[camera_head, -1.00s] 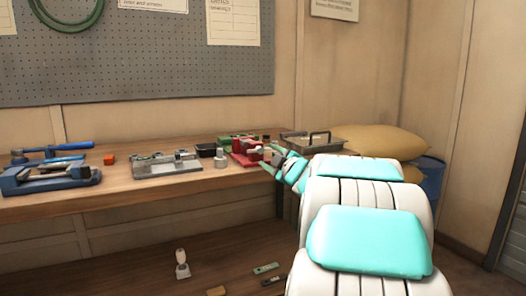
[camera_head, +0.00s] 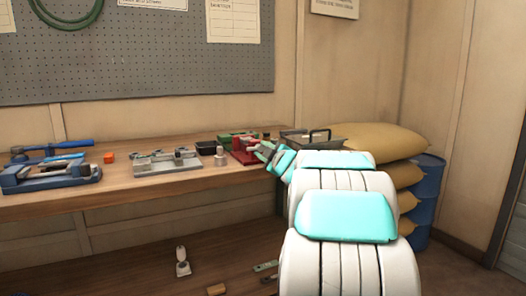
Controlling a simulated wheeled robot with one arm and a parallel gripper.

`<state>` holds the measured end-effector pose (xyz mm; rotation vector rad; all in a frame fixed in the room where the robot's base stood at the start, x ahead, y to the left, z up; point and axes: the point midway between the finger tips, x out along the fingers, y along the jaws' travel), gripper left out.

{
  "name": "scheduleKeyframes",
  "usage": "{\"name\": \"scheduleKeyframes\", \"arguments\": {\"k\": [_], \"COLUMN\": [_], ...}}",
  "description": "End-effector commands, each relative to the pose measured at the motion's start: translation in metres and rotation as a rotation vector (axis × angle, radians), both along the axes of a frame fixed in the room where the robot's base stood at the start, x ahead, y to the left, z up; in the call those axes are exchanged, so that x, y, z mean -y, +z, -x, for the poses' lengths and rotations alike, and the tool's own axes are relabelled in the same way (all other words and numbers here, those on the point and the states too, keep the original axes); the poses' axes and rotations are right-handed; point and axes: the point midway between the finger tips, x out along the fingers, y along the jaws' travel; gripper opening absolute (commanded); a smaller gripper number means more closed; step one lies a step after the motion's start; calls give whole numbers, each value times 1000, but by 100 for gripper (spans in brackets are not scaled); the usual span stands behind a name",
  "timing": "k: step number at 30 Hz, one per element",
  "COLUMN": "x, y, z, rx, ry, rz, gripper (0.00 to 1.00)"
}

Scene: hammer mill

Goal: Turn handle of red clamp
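The red clamp (camera_head: 243,154) sits near the right end of the wooden workbench. My gripper (camera_head: 261,150) is at the right side of the red clamp, level with its upper part. The gripper is small in the picture and overlaps the clamp, so I cannot tell whether its fingers are open, shut or touching the handle. The clamp's handle is not clearly visible. My white and turquoise arm reaches in from the lower right.
Left of the clamp stand a grey cylindrical piece (camera_head: 220,156), a grey metal fixture (camera_head: 165,162) and a blue vise (camera_head: 50,176). A green item (camera_head: 232,137) and a metal tray (camera_head: 312,139) are behind. Yellow sacks (camera_head: 385,138) and a blue barrel (camera_head: 430,185) stand right.

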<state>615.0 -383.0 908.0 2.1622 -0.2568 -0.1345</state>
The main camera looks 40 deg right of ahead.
Motion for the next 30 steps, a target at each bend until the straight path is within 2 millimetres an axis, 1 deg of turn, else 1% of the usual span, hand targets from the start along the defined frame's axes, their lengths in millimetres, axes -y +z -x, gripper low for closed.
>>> {"name": "scheduleKeyframes", "arguments": {"k": [1,8,17,25,30], "x": [0,0,0,-1,0], "y": [0,-1,0,1,-1], "z": [0,0,0,0,0], "rx": [-1,-1,-1,18,20], "ry": [1,1,0,1,0], "rz": [0,0,-2,-87,-89], "gripper": [26,0,0,0,0]}}
